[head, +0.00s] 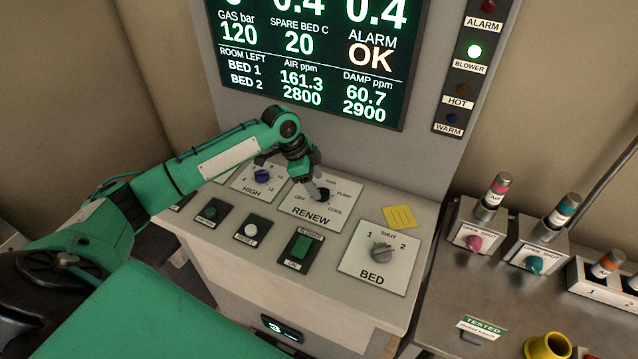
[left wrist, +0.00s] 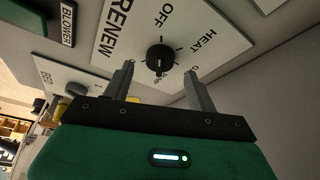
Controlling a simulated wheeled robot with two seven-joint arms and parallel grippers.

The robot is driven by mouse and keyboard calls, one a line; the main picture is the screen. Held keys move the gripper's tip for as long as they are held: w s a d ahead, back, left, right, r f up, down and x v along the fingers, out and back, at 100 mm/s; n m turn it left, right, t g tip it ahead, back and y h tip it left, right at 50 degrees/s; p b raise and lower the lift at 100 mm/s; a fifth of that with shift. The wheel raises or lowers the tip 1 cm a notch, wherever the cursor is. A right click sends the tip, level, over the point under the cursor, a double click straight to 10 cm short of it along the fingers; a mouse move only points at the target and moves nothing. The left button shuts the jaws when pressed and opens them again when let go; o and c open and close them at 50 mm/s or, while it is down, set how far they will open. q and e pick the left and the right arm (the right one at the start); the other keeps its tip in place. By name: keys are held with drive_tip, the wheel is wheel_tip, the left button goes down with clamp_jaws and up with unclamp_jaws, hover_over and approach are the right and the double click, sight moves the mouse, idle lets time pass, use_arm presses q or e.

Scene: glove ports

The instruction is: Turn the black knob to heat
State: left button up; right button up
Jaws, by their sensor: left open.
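The black knob (head: 323,193) sits on the white RENEW plate (head: 311,215) of the sloped console, partly hidden by my left gripper in the head view. In the left wrist view the black knob (left wrist: 160,60) shows whole, with OFF and HEAT printed around it. I cannot clearly tell which mark it points at. My left gripper (head: 314,187) is at the knob. In the wrist view its two fingers (left wrist: 158,72) are apart, one on each side of the knob's near edge, and hold nothing. HEAT is hidden in the head view. My right gripper is not in view.
A purple knob (head: 262,177) is left of the RENEW plate, and the grey BED knob (head: 382,252) is right. Push buttons, including the green BLOWER switch (head: 301,248), line the front. A yellow note (head: 399,216) lies nearby. The display (head: 310,60) rises behind.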

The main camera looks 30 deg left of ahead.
sight(320, 190)
use_arm(q)
drive_tip(key=shift+x, duration=1.5)
drive_tip(key=shift+c, duration=0.2)
drive_tip(key=c, duration=0.9)
drive_tip(key=shift+c, duration=0.2)
